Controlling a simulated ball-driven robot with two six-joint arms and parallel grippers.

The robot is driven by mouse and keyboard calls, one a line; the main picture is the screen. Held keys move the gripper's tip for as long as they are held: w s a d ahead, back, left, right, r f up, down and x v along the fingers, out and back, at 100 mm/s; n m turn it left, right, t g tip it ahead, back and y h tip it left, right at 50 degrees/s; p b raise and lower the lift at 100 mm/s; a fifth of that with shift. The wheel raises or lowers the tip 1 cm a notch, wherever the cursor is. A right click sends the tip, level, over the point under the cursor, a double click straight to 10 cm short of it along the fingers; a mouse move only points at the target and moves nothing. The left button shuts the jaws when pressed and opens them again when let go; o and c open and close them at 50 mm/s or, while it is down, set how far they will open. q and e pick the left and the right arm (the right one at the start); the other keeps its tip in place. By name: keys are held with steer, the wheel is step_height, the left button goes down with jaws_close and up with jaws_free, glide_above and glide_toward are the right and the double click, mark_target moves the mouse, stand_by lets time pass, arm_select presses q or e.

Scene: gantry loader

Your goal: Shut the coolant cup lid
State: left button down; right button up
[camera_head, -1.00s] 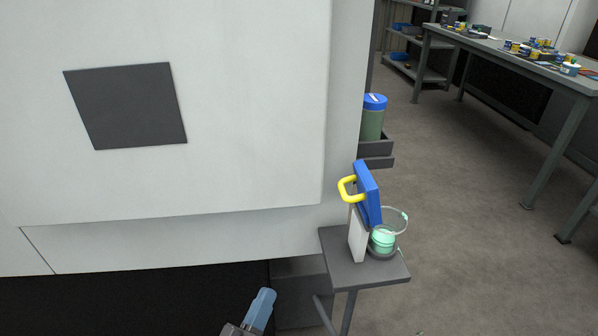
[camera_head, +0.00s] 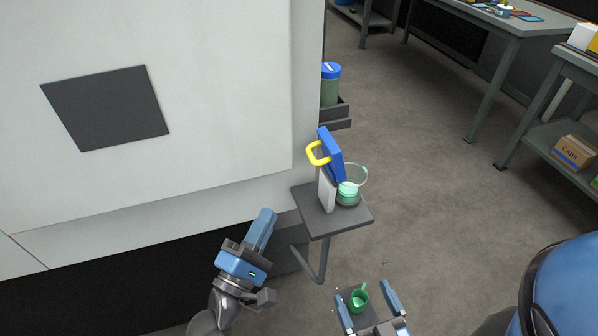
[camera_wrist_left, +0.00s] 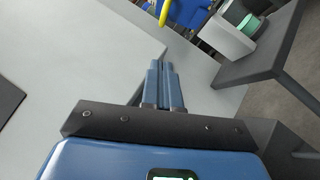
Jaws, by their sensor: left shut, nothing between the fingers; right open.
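The coolant cup (camera_head: 348,194) is clear with green liquid and stands on a small grey shelf (camera_head: 325,222). Its blue lid (camera_head: 332,152) stands open, raised near upright, with a yellow handle (camera_head: 317,155) on its left side. A pale upright block (camera_head: 327,192) is beside the cup below the lid. My left gripper (camera_head: 267,214) is shut and empty, left of and lower than the shelf. In the left wrist view its fingers (camera_wrist_left: 164,72) point toward the handle (camera_wrist_left: 166,8) and lid (camera_wrist_left: 190,10), apart from them. My right gripper (camera_head: 364,290) is open at the bottom.
The large pale machine wall (camera_head: 200,60) fills the left. A blue-capped green container (camera_head: 330,86) stands behind. Workbenches (camera_head: 490,30) are at right; floor between is clear.

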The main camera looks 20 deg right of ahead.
mark_target(320, 161)
arm_select(q)
steer(key=w+d+r+p, duration=0.4)
steer(key=w+d+p, duration=0.1)
steer(key=d+p, duration=0.2)
steer(key=shift+w+d+r, duration=0.2)
steer(key=shift+w+d, duration=0.2)
steer(key=shift+d, duration=0.5)
steer(key=shift+r, duration=0.1)
